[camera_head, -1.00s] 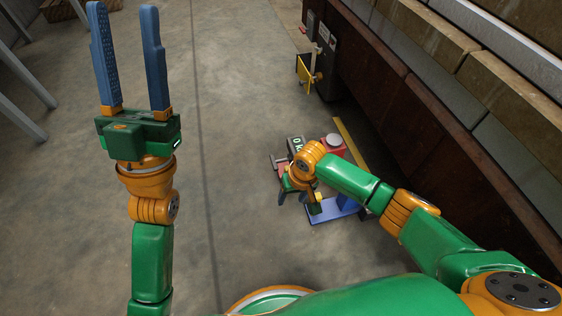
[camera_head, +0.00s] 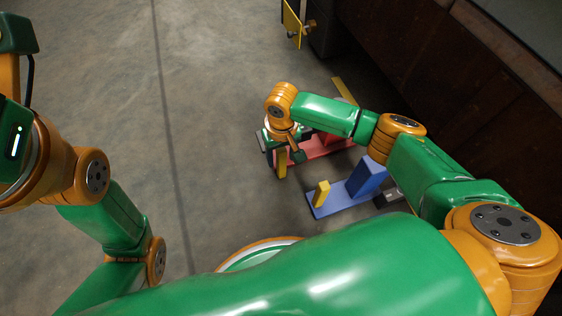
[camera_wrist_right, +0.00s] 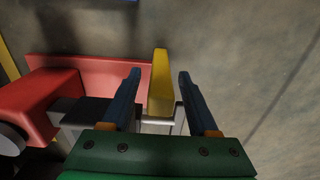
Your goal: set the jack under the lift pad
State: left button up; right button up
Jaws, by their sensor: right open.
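A red-based device (camera_head: 325,147), which looks like a jack, stands on the floor and is partly covered by my right arm. Its yellow upright (camera_head: 282,164) is at its near left end. My right gripper (camera_head: 284,150) is at that end, mostly hidden by its own wrist. In the right wrist view the blue fingers of the right gripper (camera_wrist_right: 160,76) are open, with the yellow upright (camera_wrist_right: 160,92) showing between them; contact is not clear. The red body (camera_wrist_right: 45,103) is to the left. My left gripper's fingers are out of frame. I cannot tell which part is the lift pad.
A blue base (camera_head: 333,203) with a blue block and a short yellow post stands close in front of the red device. A dark brown wall (camera_head: 420,65) runs along the right. A yellow plate (camera_head: 292,24) sticks out at the top. Floor on the left is clear.

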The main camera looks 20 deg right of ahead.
jog(key=shift+f, duration=0.65)
jog(key=shift+r, duration=0.1)
grip_shut()
dwell(0.9)
